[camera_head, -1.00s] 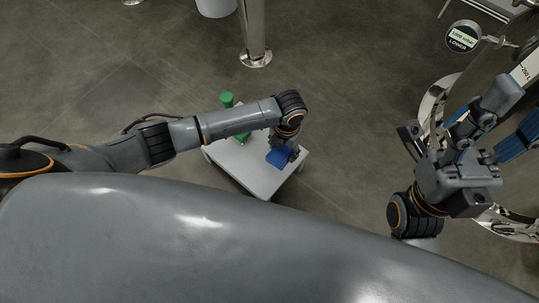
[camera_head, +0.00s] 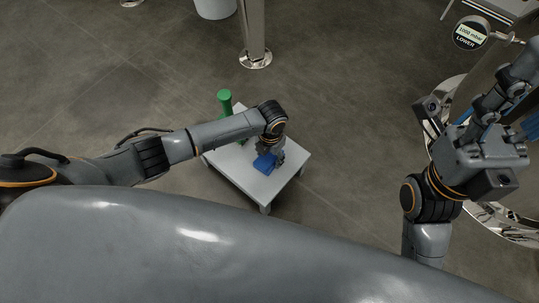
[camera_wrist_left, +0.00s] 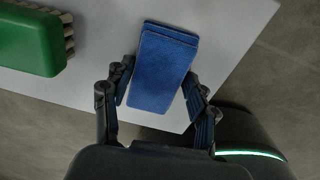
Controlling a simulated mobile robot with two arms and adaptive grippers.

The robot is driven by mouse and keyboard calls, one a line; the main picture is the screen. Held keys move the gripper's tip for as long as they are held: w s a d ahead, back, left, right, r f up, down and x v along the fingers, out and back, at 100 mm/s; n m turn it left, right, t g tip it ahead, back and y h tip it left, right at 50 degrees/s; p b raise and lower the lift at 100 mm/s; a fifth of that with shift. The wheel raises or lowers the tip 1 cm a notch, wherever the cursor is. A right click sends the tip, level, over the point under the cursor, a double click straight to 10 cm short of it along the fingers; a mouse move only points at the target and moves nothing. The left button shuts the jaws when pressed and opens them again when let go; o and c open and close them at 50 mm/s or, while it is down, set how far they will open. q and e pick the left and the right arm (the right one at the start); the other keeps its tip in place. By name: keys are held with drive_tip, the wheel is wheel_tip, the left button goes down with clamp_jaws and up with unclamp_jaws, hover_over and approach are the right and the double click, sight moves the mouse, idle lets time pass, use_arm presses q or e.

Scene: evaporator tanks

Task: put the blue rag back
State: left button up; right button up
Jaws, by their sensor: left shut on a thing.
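The blue rag (camera_head: 265,163) is a folded blue cloth at the small white table, between the fingers of my left gripper (camera_head: 273,155). In the left wrist view the rag (camera_wrist_left: 163,65) shows as a flat, layered stack. The left gripper (camera_wrist_left: 158,80) has a finger at each long side of it and is shut on it. I cannot tell whether the rag touches the tabletop. My right gripper (camera_head: 506,84) is at the right, by the steel tank; its fingertips do not show clearly.
The white table (camera_head: 265,189) has bare surface in front of the rag.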

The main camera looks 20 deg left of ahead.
use_arm(q)
drive_tip(key=o, duration=1)
